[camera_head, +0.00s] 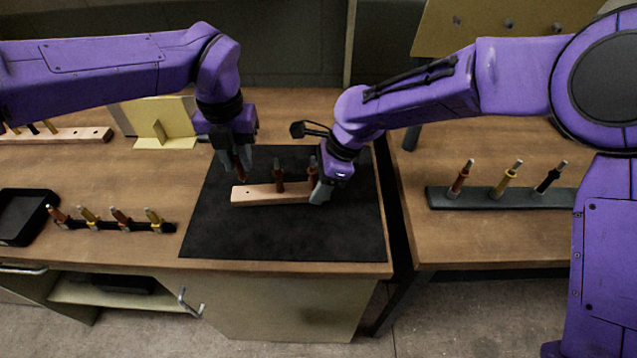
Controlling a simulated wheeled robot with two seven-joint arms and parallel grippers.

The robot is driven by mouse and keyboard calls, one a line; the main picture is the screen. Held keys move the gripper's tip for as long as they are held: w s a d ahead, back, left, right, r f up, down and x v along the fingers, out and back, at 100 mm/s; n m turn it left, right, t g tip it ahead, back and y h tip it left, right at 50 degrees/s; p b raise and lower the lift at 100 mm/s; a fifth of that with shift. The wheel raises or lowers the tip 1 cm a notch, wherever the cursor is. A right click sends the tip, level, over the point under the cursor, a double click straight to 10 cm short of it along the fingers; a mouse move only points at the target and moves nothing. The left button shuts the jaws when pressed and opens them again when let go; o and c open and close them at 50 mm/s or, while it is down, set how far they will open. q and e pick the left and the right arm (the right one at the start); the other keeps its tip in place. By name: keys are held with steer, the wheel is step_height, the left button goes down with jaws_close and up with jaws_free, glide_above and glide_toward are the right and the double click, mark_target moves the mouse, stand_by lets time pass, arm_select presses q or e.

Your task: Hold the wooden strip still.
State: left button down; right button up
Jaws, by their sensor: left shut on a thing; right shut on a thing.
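The pale wooden strip (262,196) lies on the black mat (290,235). A brown-handled tool (279,178) stands upright in it near the middle, and another (313,170) stands near its right end. My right gripper (319,191) is shut on the strip's right end, partly hiding it. My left gripper (236,166) is above the strip's left end and points down. It is shut on a reddish-brown tool (243,160), mostly hidden by the fingers. A hole shows at the strip's left end.
A black rack with several tools (165,228) and a black tray (22,217) are at left. Another wooden strip (85,134) and a yellow stand (165,142) are behind. A dark rack with 3 tools (480,199) is on the right table, across a gap.

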steer(key=o, duration=1.2)
